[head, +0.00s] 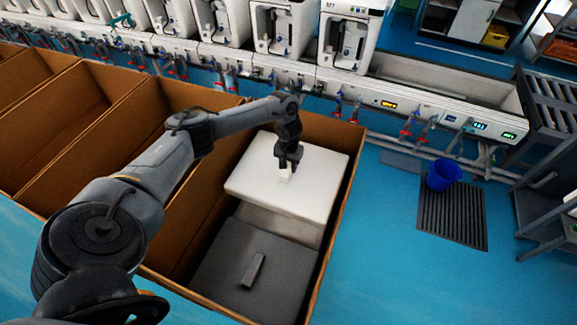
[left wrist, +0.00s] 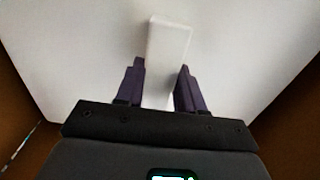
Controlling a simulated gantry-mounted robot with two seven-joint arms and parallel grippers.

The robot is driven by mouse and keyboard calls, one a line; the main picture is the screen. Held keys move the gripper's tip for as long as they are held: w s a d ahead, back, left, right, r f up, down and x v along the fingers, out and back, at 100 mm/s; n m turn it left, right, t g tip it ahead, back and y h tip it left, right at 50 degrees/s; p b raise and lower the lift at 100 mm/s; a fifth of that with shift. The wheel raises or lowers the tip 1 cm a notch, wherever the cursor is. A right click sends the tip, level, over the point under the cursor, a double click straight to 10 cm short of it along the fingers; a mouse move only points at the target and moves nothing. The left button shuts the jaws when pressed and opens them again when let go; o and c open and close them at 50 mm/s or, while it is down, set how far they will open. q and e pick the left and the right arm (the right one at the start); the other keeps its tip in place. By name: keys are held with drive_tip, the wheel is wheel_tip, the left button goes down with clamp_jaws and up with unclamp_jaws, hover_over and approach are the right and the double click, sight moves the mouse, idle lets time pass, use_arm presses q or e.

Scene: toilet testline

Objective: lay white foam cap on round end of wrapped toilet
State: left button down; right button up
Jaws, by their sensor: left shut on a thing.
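The white foam cap (head: 315,185) is a broad flat slab with a small upright white grip block, in the far part of the right-hand cardboard compartment. In the left wrist view the cap (left wrist: 235,50) fills most of the picture. My left gripper (head: 286,170) points down at the block and is shut on it. In the left wrist view the two fingers (left wrist: 162,88) stand on either side of the block. A pale surface (head: 280,228), perhaps the wrapped toilet, shows below the cap's near edge; the rest is hidden. I cannot tell whether the cap touches it. My right gripper is not in view.
A grey slab with a grip bar (head: 220,270) lies in the compartment's near part. Cardboard walls (head: 340,210) stand close around. More cardboard compartments are at left. A test line with taps (head: 405,125) runs behind. A blue bucket (head: 442,175) stands at right; blue floor is clear at front right.

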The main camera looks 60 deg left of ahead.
use_arm(q)
wheel_tip(320, 180, down, 7)
drive_tip(key=b, duration=0.7)
drive_tip(key=shift+b, duration=0.4)
wheel_tip(320, 180, down, 6)
drive_tip(key=b, duration=0.2)
drive_tip(key=shift+f, duration=0.25)
drive_tip(key=shift+f, duration=0.35)
idle(0.4)
drive_tip(key=c, duration=0.6)
unclamp_jaws()
